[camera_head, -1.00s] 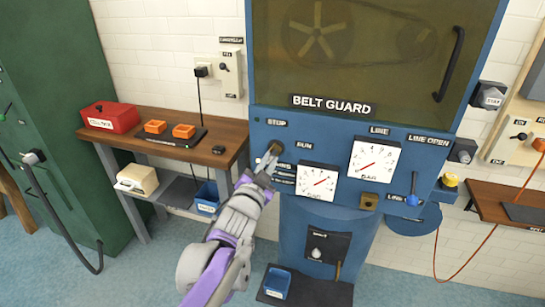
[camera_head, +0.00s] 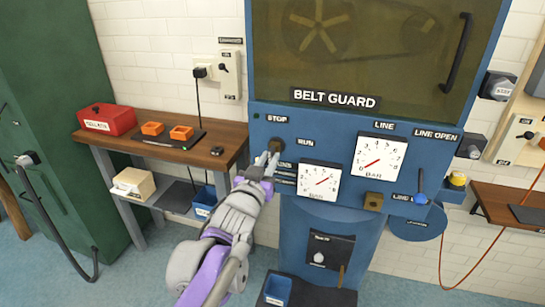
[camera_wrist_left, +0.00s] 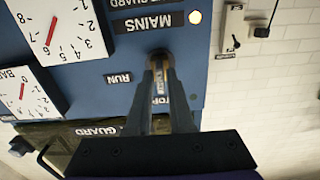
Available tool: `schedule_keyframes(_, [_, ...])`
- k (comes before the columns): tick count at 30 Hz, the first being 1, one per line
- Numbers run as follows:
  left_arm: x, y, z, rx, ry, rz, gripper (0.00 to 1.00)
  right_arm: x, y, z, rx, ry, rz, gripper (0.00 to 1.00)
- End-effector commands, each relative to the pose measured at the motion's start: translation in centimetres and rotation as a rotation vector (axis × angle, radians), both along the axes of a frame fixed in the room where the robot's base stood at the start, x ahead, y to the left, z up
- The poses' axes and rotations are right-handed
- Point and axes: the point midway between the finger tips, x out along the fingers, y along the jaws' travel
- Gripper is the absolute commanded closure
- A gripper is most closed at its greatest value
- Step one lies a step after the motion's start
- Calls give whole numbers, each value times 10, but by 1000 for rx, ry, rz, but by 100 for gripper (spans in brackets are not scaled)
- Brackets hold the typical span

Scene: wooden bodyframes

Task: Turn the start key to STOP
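The start key switch (camera_head: 276,146) is a small dark, brassy piece on the blue machine panel. It sits below the STOP label (camera_head: 277,118) and left of the RUN label (camera_head: 306,142). My left gripper (camera_head: 268,159) is right at it, fingers slightly parted. In the left wrist view, the two fingers (camera_wrist_left: 160,82) point at the dark round switch (camera_wrist_left: 160,54), and a gap shows between them. The fingers partly hide the key, so its direction is unclear. The STOP label also shows, partly covered, between the fingers (camera_wrist_left: 161,96). My right gripper is not in view.
Gauges (camera_head: 319,182) and a brass block (camera_head: 373,201) lie to the right on the panel. The belt guard (camera_head: 360,50) is above. A wooden bench (camera_head: 225,134) with a red box (camera_head: 106,119) and orange trays stands left. A blue bin (camera_head: 277,287) is below.

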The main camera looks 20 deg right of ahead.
Motion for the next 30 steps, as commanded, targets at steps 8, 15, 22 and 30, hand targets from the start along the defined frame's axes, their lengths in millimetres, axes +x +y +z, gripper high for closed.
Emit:
schedule_keyframes(8, [0,0,1,2,-3,0,53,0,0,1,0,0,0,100])
schedule_keyframes(15, [-5,3,2,2,-3,0,53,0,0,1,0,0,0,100])
schedule_keyframes(22, [-36,25,1,3,-3,0,53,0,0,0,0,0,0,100])
schedule_keyframes(30, [-76,51,1,1,-2,0,53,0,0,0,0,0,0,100])
